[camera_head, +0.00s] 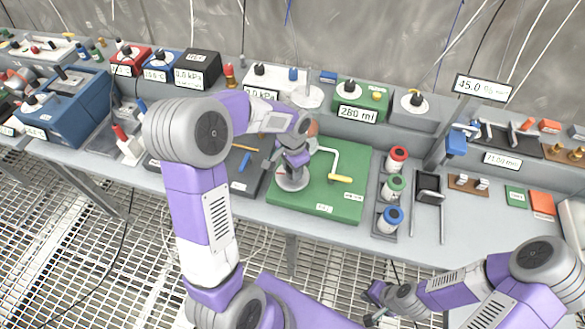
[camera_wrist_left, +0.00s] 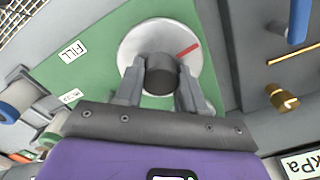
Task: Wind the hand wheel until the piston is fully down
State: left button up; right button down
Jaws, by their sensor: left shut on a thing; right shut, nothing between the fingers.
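A white disc (camera_head: 291,183) sits on the board's left part; in the left wrist view the disc (camera_wrist_left: 193,50) has a red mark pointing right and up. My left gripper (camera_head: 291,160) is shut on the dark knob (camera_wrist_left: 161,75) at the disc's middle. The crank is just to its right, untouched. My right gripper (camera_head: 372,303) is shut and empty, low in front of the bench. I cannot make out the piston.
Canisters with red, green and blue tops (camera_head: 391,187) stand right of the board. Behind it is a green box (camera_head: 362,98) reading 280 ml. A sign (camera_head: 483,87) reads 45.0. A dark tray (camera_head: 240,166) lies left of the board.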

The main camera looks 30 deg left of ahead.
pick_arm(q)
jog(key=n, duration=0.4)
jog(key=shift+n, duration=0.4)
jog(key=n, duration=0.3)
jog(key=shift+n, duration=0.3)
jog(key=n+p, duration=0.1)
jog(key=n, duration=0.3)
jog(key=shift+n+p, duration=0.7)
jog(key=shift+n, duration=1.3)
jog(key=o, duration=1)
jog(key=shift+o, duration=0.2)
notch_tip(320, 180, up, 8)
jog(key=shift+f+p, duration=0.2)
jog(key=shift+p, duration=0.7)
